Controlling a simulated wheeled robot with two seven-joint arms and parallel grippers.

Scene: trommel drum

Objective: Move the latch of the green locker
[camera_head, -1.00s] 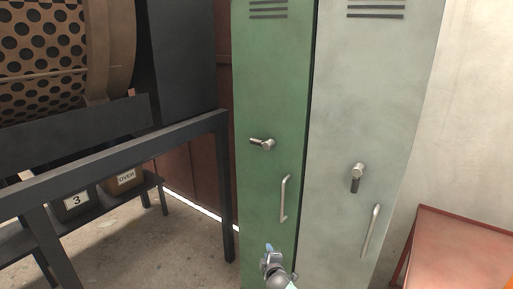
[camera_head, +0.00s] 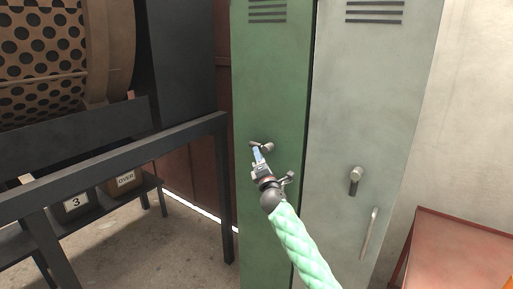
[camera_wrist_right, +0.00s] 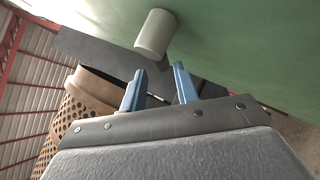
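The green locker (camera_head: 272,75) stands in the middle of the head view with its door shut. Its latch (camera_head: 267,146) is a metal knob with a short dark lever lying roughly level, pointing left. My right gripper (camera_head: 257,152) is just below the latch, its fingers pointing up towards it. In the right wrist view, the blue fingers (camera_wrist_right: 159,86) are apart with nothing between them; the pale latch knob (camera_wrist_right: 156,33) is beyond their tips. I cannot tell whether they touch the lever. My right arm largely hides the green door's pull handle. My left gripper is not in view.
A grey locker (camera_head: 365,90) with its own latch (camera_head: 355,178), lever down, and pull handle (camera_head: 369,234) adjoins on the right. A red table (camera_head: 460,250) is at lower right. A dark frame (camera_head: 120,160) and the perforated drum (camera_head: 50,45) are at left.

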